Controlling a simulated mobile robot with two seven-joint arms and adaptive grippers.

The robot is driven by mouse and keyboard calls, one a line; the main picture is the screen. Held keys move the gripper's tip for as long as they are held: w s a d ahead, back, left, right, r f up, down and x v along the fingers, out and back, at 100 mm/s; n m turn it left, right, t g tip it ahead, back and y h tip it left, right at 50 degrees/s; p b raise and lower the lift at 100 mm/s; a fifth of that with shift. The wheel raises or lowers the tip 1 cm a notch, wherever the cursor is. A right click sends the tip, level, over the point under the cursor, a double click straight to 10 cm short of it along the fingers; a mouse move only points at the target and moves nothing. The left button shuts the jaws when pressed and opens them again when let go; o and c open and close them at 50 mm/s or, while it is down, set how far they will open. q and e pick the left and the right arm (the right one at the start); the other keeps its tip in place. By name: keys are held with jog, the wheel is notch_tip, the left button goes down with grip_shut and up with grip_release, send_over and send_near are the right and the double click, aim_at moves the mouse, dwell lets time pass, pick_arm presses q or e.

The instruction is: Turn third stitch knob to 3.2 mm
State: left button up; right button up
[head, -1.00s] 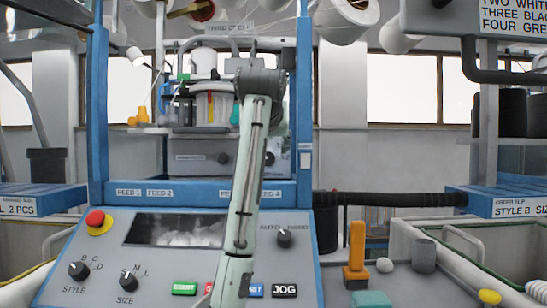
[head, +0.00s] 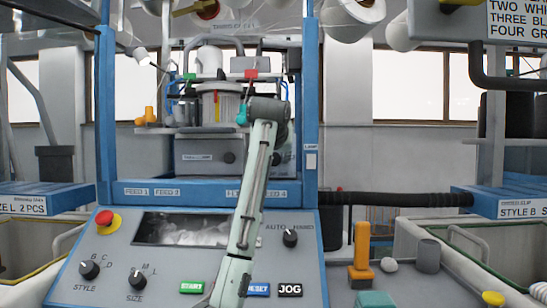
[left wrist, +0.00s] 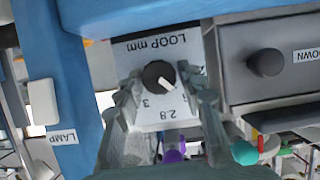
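The stitch knob (left wrist: 159,75) is round and black with a white pointer mark. It sits on a white dial plate (left wrist: 140,58) lettered "LOOP mm", with the figures 3 and 2.8 readable; other figures are hidden by my fingers. The pointer mark shows at the knob's lower right in the left wrist view. My left gripper (left wrist: 162,98) is open, one finger on each side of the knob with gaps to it. In the head view my forearm hides most of this gripper, and the dial is largely covered. My right gripper is not in view.
A grey box with a dark knob (left wrist: 266,62) stands beside the dial, and a white lamp fitting (left wrist: 42,102) is on the other side. A blue post (head: 310,100) rises close to the arm. The control panel (head: 120,262) with its knobs and buttons lies below.

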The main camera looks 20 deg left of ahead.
pick_arm(q)
jog(key=c, duration=0.7)
jog(key=m+y, duration=0.1)
jog(key=m, duration=0.1)
jog(key=m+y, duration=0.1)
jog(key=m, duration=0.1)
jog(key=shift+d+f+g+y, duration=0.1)
jog(key=shift+d+g+y, duration=0.1)
jog(key=shift+g+y, duration=0.2)
jog(key=m+y, duration=0.2)
jog(key=m, duration=0.2)
jog(key=shift+w+d+f, duration=0.1)
jog(key=shift+f, duration=0.05)
jog(key=m+y, duration=0.1)
jog(key=m, duration=0.1)
jog(key=m+t+y, duration=0.1)
jog(key=m, duration=0.2)
jog(key=shift+d+f+t+y, duration=0.1)
jog(key=shift+f+t+y, duration=0.1)
jog(key=shift+t+y, duration=0.1)
jog(key=m+t, duration=0.1)
jog(key=m, duration=0.2)
jog(key=m+t, duration=0.1)
jog(key=m, duration=0.2)
jog(key=shift+f+y, duration=0.15)
jog(key=shift+y, duration=0.25)
jog(key=shift+m, duration=0.3)
